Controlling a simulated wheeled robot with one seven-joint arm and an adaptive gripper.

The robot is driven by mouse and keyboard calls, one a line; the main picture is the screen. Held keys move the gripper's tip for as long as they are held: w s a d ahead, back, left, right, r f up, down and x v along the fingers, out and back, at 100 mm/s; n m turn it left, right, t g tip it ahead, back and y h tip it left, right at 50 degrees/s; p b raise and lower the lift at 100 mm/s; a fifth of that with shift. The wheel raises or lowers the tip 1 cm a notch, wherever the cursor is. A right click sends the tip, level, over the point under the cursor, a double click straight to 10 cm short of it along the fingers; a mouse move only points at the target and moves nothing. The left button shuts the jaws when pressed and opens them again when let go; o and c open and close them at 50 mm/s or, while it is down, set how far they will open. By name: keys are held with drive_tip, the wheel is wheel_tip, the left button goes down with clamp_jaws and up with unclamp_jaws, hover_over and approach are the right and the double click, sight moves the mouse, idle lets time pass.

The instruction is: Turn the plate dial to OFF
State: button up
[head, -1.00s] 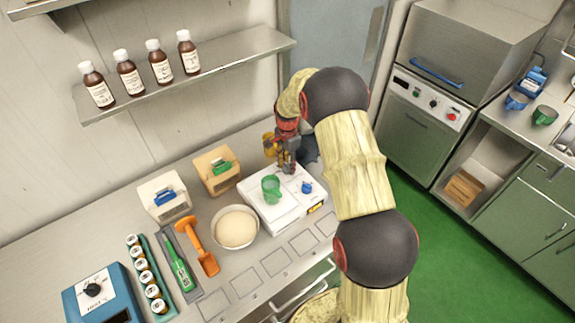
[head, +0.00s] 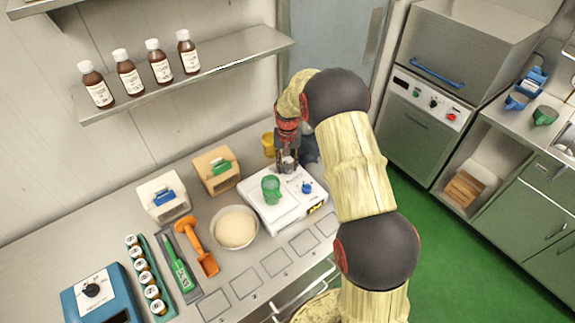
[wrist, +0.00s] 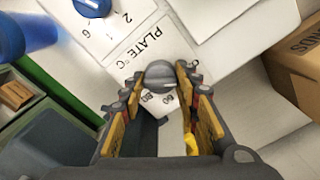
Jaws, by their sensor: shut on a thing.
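The plate dial (wrist: 160,76) is a round grey knob with a pale line across its top, beside the printing "PLATE °C". It sits on the white hot plate unit (head: 257,207). In the wrist view the two fingers of my gripper (wrist: 161,84) stand on either side of the dial, shut on it. In the head view my gripper (head: 288,164) points down at the back of the unit and mostly hides the dial. Numbers such as 60 and 80 show near the dial; I cannot make out an OFF mark.
A green mug (head: 270,189) stands on the unit, near a second, blue dial (head: 306,187). A yellow cup (head: 268,144) stands behind the unit. A bowl (head: 235,228) and a tan box (head: 217,171) are to its left. A shelf with brown bottles (head: 159,61) hangs above.

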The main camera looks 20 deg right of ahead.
sight(287, 165)
drive_tip(key=shift+w+r+n, duration=0.1)
drive_tip(key=shift+n, duration=1.1)
drive_tip(key=o, duration=1.2)
wheel_tip(287, 165, up, 12)
drive_tip(key=shift+f, duration=0.1)
